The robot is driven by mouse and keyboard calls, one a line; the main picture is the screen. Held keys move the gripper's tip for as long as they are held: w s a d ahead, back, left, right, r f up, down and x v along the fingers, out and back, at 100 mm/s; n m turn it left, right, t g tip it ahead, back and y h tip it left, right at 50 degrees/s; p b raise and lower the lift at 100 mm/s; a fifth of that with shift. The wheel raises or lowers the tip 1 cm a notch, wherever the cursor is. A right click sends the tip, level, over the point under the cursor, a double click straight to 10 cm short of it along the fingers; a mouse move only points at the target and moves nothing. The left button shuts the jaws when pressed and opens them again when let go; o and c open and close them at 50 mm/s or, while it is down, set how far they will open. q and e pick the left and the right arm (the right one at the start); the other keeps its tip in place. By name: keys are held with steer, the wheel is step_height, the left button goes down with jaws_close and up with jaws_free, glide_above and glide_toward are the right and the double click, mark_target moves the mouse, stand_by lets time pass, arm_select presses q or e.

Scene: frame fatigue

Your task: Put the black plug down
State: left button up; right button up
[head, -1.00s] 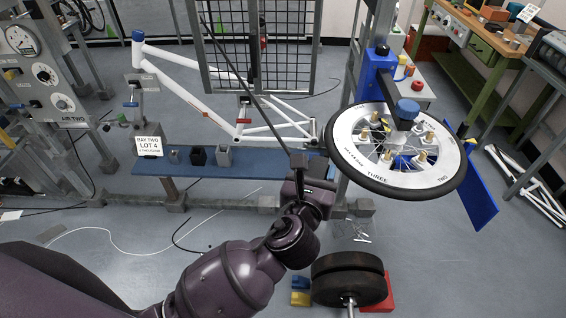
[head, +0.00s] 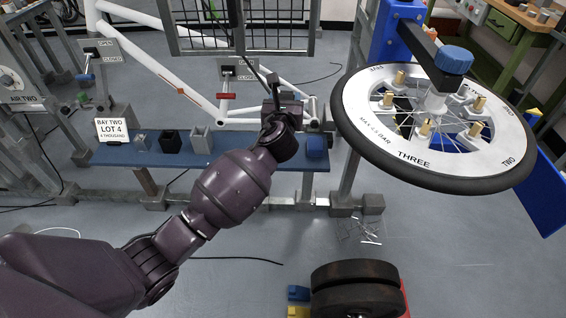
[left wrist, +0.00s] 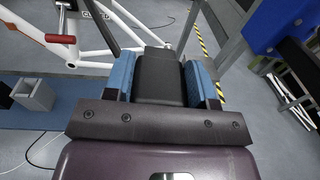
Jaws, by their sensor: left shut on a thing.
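My left gripper (head: 272,88) is over the blue shelf (head: 252,184), near its right part. In the left wrist view its two blue finger pads (left wrist: 160,78) are shut on the black plug (left wrist: 160,72), a dark tapered block between them. In the head view the plug is hardly distinguishable from the dark gripper. Whether the plug touches anything below is hidden. My right gripper is not in view.
A wheel (head: 420,165) hangs at right; a white frame (head: 185,85) lies behind.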

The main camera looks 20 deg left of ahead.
arm_select(q)
steer(key=shift+n+y, duration=0.4)
steer(key=shift+y, duration=0.2)
steer(key=w+a+f+b, duration=0.1)
steer(key=w+f+b, duration=0.1)
steer(key=f, duration=0.5)
steer(key=w+a+f+b, duration=0.1)
steer(key=w+f+b, duration=0.1)
steer(key=f+b, duration=0.2)
steer(key=w+a+f+b, duration=0.1)
steer(key=f+b, duration=0.3)
steer(key=f, duration=0.7)
steer(key=shift+w+a+f, duration=0.1)
steer(key=shift+w+a, duration=0.3)
steer(key=shift+f, duration=0.1)
steer(key=shift+f+b, duration=0.15)
steer(key=shift+b, duration=0.2)
step_height(320, 180, down, 4)
steer(key=shift+r+b, duration=0.1)
steer(key=shift+b, duration=0.85)
steer(key=shift+f, duration=0.25)
steer(key=shift+r, duration=0.35)
steer(key=shift+f, duration=0.2)
steer(key=o, duration=1)
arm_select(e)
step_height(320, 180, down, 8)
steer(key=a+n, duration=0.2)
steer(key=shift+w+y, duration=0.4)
